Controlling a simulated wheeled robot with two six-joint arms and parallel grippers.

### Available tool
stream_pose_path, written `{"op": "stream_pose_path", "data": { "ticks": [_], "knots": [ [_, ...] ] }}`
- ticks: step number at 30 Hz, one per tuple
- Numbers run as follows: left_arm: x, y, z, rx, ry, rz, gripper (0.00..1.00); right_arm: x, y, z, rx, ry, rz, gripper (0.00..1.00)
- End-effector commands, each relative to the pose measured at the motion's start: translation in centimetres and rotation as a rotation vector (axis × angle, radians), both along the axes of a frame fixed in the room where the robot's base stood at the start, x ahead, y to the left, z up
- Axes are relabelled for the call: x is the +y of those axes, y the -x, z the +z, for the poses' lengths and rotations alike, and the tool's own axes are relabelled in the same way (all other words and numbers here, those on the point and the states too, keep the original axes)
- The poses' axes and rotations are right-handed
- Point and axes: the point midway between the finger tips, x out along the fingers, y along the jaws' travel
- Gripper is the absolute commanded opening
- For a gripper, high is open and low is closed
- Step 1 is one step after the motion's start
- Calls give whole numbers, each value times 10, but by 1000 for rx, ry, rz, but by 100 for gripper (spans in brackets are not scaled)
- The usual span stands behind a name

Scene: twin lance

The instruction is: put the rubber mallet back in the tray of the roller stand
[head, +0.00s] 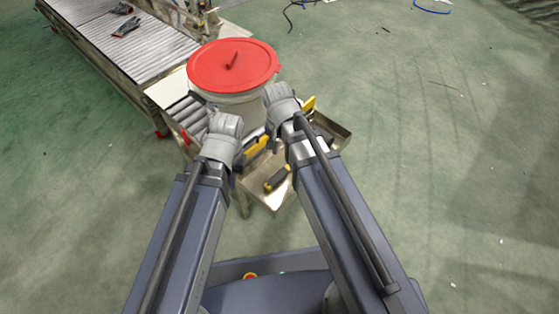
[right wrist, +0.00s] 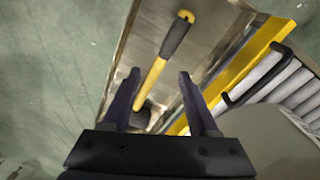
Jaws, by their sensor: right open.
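The rubber mallet (right wrist: 159,70) has a yellow shaft, a black grip and a dark head partly hidden by my fingers in the right wrist view. It appears to lie inside the metal tray (right wrist: 128,62); its grip shows in the head view (head: 276,180). The tray (head: 264,199) is at the front of the roller stand (head: 188,112). My right gripper (right wrist: 160,84) is open, its fingers on either side of the shaft in the picture; their distance above it is unclear. My left gripper (head: 238,160) is at the tray's left end, its fingers mostly hidden by its wrist.
A pale bucket with a red lid (head: 222,72) stands on the rollers just beyond both grippers. A yellow bar (right wrist: 243,65) runs along the tray's inner side. A roller conveyor (head: 95,28) extends to the upper left. The floor to the right is clear.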

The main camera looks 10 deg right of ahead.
Motion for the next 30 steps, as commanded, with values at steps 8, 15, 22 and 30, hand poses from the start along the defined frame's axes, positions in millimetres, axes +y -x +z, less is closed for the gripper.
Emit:
{"op": "stream_pose_path", "data": {
  "ticks": [8,15,22,30],
  "knots": [
    [0,0,0,0,0,0,0,37,72,1,85,19,674,60],
    [0,0,0,0,0,0,0,45,86,1,111,22,866,60],
    [0,0,0,0,0,0,0,45,86,1,111,21,866,60],
    [0,0,0,0,0,0,0,45,85,1,111,21,865,60]
  ]
}}
